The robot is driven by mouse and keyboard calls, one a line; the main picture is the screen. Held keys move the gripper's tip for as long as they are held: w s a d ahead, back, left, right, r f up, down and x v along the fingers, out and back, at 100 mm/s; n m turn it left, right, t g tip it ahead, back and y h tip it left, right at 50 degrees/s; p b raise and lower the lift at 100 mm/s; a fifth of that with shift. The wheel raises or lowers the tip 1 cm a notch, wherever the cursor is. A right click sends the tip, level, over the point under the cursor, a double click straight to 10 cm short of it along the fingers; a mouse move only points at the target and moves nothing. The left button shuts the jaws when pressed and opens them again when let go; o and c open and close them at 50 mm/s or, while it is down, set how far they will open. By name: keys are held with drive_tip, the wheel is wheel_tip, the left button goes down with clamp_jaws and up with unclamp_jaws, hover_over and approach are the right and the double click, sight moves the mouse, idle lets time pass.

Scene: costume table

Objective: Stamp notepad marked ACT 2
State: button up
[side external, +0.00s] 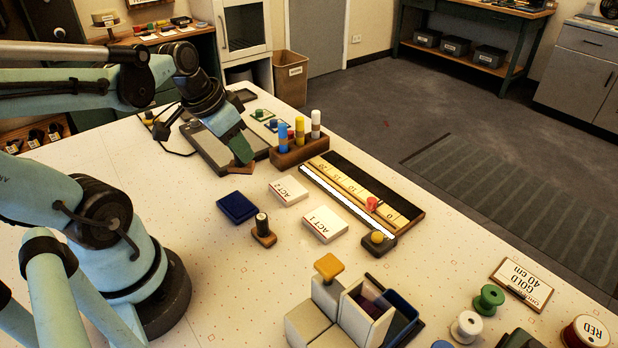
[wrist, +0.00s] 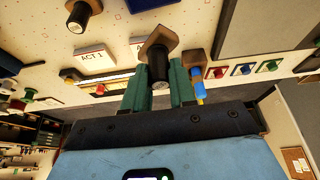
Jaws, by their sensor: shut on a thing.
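My gripper (side external: 238,148) is shut on a stamp with a brown wooden base (side external: 241,167) and a dark handle. In the wrist view my gripper's green fingers (wrist: 158,72) flank the handle of that stamp (wrist: 160,48). The ACT 2 notepad (side external: 288,191) lies flat to the right of and nearer than the held stamp, apart from it. The ACT 1 notepad (side external: 325,224) lies in front of it. A dark blue ink pad (side external: 237,207) is left of the notepads. A second stamp (side external: 263,233) stands upright near the ink pad. Whether the held stamp touches the surface below is unclear.
A wooden holder (side external: 300,150) with upright coloured tubes stands close right of my gripper. A ruler board with a red slider (side external: 372,203) lies right of the notepads. Grey bins (side external: 352,315) and thread spools (side external: 488,298) stand at the front. The table between ink pad and notepads is clear.

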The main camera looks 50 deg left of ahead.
drive_tip(key=w+d, duration=0.3)
drive_tip(key=w, duration=0.7)
drive_tip(key=shift+a+f, duration=0.2)
drive_tip(key=shift+f, duration=3.05)
drive_tip(key=shift+f, duration=0.55)
wheel_tip(320, 180, up, 7)
idle(0.9)
